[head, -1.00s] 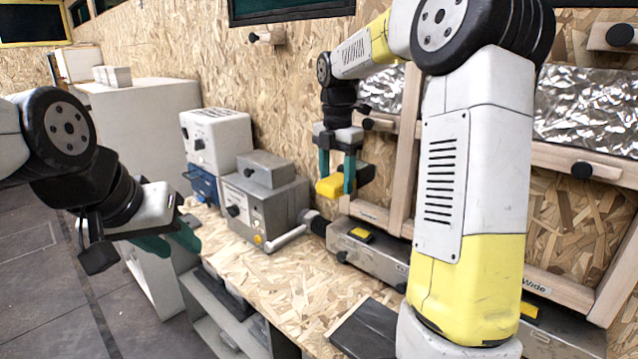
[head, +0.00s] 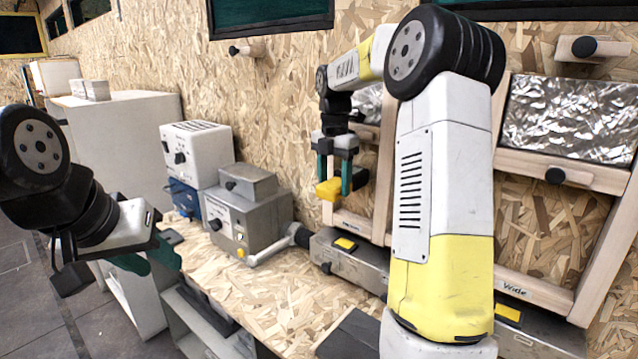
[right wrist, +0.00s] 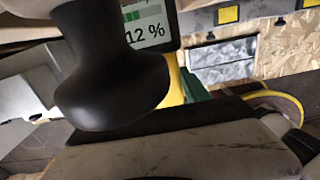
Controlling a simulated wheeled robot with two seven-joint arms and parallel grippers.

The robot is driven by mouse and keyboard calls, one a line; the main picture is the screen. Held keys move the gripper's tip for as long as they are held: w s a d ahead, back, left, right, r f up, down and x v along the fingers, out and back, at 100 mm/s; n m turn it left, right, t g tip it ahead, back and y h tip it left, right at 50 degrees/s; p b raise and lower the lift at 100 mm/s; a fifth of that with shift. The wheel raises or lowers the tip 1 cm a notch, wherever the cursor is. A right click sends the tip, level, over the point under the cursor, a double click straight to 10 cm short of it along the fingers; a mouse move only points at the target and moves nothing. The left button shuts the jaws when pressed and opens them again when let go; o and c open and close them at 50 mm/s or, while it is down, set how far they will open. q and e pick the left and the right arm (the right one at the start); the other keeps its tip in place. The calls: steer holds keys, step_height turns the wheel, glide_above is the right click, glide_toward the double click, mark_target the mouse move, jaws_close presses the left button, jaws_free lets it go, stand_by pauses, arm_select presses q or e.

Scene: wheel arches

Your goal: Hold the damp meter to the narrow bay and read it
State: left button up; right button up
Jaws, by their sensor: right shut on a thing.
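The yellow damp meter (head: 328,189) is held in my right gripper (head: 334,178), which is shut on it. In the head view it hangs in front of the left, narrower wooden bay (head: 385,185), partly hidden by my right arm. I cannot tell whether it touches the bay. In the right wrist view the meter's screen (right wrist: 148,32) reads 12 % with a partly filled green bar above. A black rounded shape covers part of that screen. My left gripper (head: 148,258) is open and empty, off the bench's left end.
The bay labelled "Wide" (head: 545,220) stands at the right, with a foil panel (head: 572,115) above its opening. Grey instrument boxes (head: 245,220) stand on the chipboard bench (head: 265,290). The bench's front middle is clear.

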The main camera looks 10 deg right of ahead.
steer(key=shift+w+d, duration=0.25)
steer(key=shift+d, duration=0.05)
stand_by(0.7)
steer(key=shift+a, duration=0.1)
steer(key=s+a, duration=0.6)
steer(key=a, duration=0.1)
steer(key=shift+a, duration=0.4)
steer(key=shift+s, duration=0.1)
stand_by(0.4)
